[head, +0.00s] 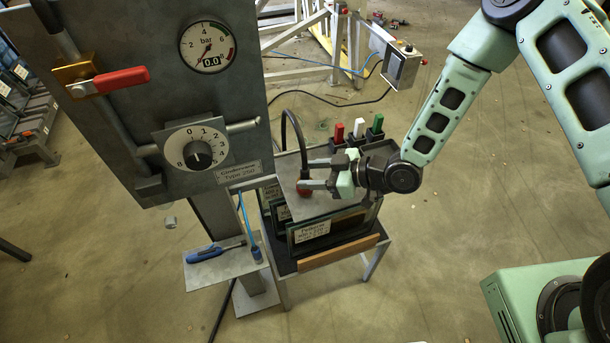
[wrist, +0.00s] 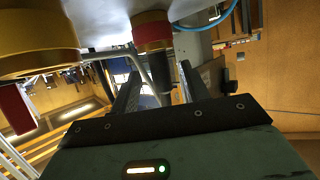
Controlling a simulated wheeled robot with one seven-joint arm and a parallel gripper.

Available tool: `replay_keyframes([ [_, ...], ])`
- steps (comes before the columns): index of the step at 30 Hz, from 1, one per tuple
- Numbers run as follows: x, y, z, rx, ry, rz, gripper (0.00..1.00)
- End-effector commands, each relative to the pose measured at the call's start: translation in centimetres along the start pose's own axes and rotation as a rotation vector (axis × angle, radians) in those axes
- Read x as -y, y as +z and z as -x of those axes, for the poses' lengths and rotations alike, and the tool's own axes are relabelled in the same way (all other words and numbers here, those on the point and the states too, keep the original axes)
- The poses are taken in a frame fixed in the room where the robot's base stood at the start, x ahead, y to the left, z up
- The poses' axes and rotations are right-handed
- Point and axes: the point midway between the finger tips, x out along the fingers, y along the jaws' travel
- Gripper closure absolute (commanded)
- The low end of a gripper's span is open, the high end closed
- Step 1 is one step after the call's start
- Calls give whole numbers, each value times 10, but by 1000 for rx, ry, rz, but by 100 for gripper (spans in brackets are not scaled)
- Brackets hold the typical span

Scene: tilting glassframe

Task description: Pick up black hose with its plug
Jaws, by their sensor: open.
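The black hose (head: 291,119) arches up beside the grey panel and comes down to its red plug (head: 304,191) at a light grey plate. My gripper (head: 312,174) reaches in from the right with its fingers pointing left, at the hose's lower end. In the wrist view the red plug (wrist: 152,34) shows above, with a dark section (wrist: 160,68) running down from it into the space between the fingers of my open gripper (wrist: 168,82). Whether either finger touches the hose is not clear.
The grey panel (head: 185,110) with gauge, dial and red-handled lever stands left of my gripper. Red, white and green connectors (head: 357,128) stand just behind it. Framed glass panes (head: 320,228) sit on a low table below. A blue screwdriver (head: 215,252) lies on a small shelf.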

Motion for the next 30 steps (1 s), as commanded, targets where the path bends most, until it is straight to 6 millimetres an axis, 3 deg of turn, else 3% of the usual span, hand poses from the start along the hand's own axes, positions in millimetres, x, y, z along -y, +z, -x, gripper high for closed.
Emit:
replay_keyframes([
  [7,1,-1,-34,-1,-2,1,54],
  [16,1,0,-39,0,-1,0,54],
  [21,1,0,-38,0,-1,0,100],
  [30,1,0,-38,-1,-1,1,100],
])
